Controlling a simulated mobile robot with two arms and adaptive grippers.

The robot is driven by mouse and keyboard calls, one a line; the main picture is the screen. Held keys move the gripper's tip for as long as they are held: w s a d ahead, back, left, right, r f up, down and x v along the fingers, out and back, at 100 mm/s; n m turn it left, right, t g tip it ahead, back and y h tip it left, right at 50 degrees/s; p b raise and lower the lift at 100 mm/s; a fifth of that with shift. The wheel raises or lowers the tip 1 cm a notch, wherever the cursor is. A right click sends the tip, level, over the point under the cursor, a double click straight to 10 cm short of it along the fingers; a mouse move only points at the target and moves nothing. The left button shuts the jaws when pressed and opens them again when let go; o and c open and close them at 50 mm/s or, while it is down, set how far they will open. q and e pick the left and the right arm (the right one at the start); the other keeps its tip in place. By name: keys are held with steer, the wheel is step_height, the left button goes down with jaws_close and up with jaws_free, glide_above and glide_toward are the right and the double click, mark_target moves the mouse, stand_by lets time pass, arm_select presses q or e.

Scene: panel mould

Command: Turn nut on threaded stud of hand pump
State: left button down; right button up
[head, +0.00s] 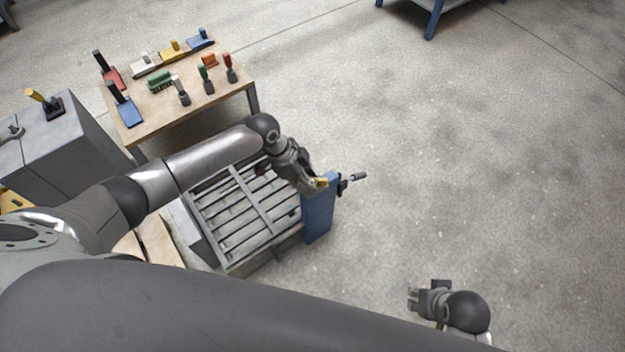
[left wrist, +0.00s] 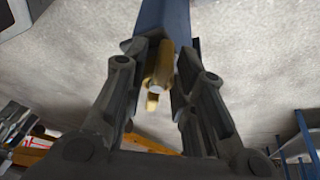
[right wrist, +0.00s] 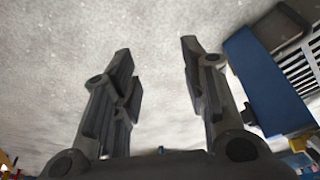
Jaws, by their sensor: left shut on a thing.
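The blue post (head: 319,215) stands at the right end of the slatted grey mould. A brass-coloured nut (head: 323,182) shows near its top. A dark part with a handle (head: 357,177), perhaps the hand pump's, sticks out on the post's far side. My left gripper (head: 316,184) is shut on the nut. In the left wrist view the nut (left wrist: 161,62) lies between the fingertips, with a pale round end below it, perhaps the stud. The stud's thread cannot be made out. My right gripper (head: 412,298) is open and empty over bare floor; its fingers stand apart in the right wrist view (right wrist: 160,75).
The slatted mould (head: 245,205) lies below my left arm. A wooden table (head: 180,100) with several coloured tools stands behind it. A grey cabinet (head: 60,150) stands at the left. The concrete floor (head: 480,170) on the right is clear.

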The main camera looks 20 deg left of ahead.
arm_select(q)
steer(key=n+p, duration=0.2)
steer(key=p, duration=0.1)
steer(key=shift+s+t, duration=0.2)
steer(key=shift+t, duration=0.1)
steer(key=shift+f, duration=0.1)
arm_select(e)
steer(key=s+f, duration=0.3)
steer(key=f, duration=0.8)
steer(key=shift+d+g, duration=0.15)
steer(key=shift+g, duration=0.15)
steer(key=shift+s+f, duration=0.1)
steer(key=shift+f, duration=0.05)
arm_select(q)
steer(key=shift+s+d+n+t+y+p, duration=0.15)
steer(key=shift+n+t+y+p, duration=0.15)
steer(key=shift+n+p, duration=0.8)
steer(key=n+p, duration=0.1)
steer(key=p, duration=0.1)
steer(key=shift+s+n+t+p, duration=0.15)
steer(key=shift+n+t+p, duration=0.15)
steer(key=shift+p, duration=0.05)
arm_select(e)
steer(key=s+d+f+g, duration=0.1)
steer(key=s+d+f, duration=0.1)
steer(key=s+f, duration=0.7)
steer(key=s, duration=0.4)
steer(key=shift+f, duration=0.2)
steer(key=shift+w, duration=0.1)
